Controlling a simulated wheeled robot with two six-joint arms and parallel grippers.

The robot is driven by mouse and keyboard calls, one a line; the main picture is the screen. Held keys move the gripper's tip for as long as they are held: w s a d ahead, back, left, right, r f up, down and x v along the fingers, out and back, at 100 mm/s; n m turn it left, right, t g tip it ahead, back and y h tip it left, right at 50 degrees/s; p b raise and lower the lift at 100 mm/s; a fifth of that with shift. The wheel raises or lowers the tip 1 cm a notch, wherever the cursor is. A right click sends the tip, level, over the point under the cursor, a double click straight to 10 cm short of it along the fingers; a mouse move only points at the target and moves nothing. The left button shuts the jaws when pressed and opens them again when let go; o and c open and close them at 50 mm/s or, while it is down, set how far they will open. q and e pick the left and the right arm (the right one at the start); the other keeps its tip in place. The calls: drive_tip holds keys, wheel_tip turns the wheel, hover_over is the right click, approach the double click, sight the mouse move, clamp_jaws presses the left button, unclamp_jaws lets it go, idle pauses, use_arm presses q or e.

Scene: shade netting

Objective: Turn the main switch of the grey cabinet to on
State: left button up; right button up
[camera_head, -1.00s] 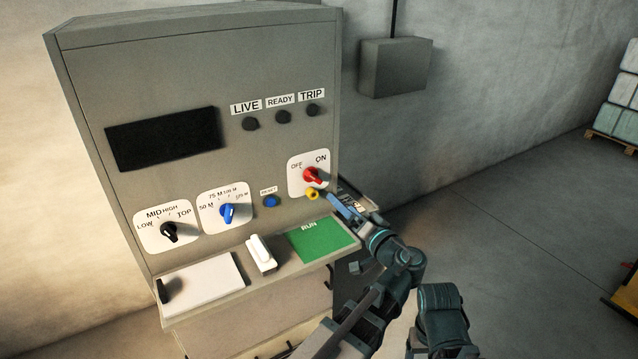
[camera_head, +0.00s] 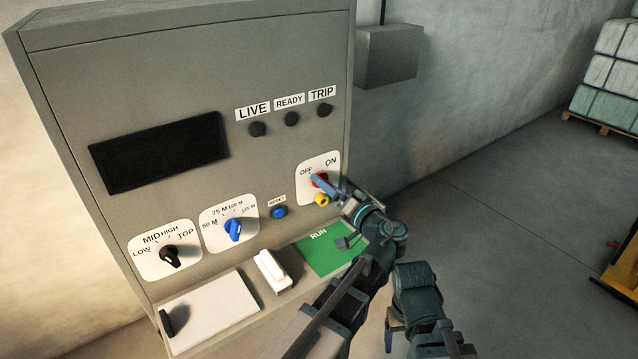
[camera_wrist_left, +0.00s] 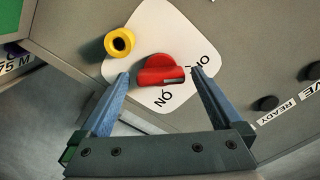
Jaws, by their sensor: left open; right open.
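The grey cabinet (camera_head: 60,100) carries a red main switch (camera_head: 321,180) on a white plate marked OFF and ON. In the left wrist view the red knob (camera_wrist_left: 160,71) sits between the two blue fingers of my left gripper (camera_wrist_left: 160,75), which is open. Its length lies toward the OFF lettering; contact with the fingers is unclear. In the head view my left gripper (camera_head: 327,187) partly covers the switch. My right gripper (camera_head: 420,325) is low in the head view, away from the cabinet face; it is open, its tips hard to make out.
A yellow ring-shaped part (camera_head: 321,199) sits close below the switch, with a blue reset button (camera_head: 279,212) to its left. A ledge with a green RUN panel (camera_head: 318,250) and a white handle (camera_head: 271,268) juts out below. Open floor (camera_head: 510,220) lies at the right.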

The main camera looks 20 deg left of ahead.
use_arm(q)
drive_tip(key=shift+d, duration=0.1)
drive_tip(key=shift+c, duration=0.7)
drive_tip(key=c, duration=1.2)
drive_tip(key=shift+o, duration=0.2)
drive_tip(key=shift+m, duration=8.9)
drive_tip(key=shift+s, duration=0.1)
drive_tip(key=o, duration=1.3)
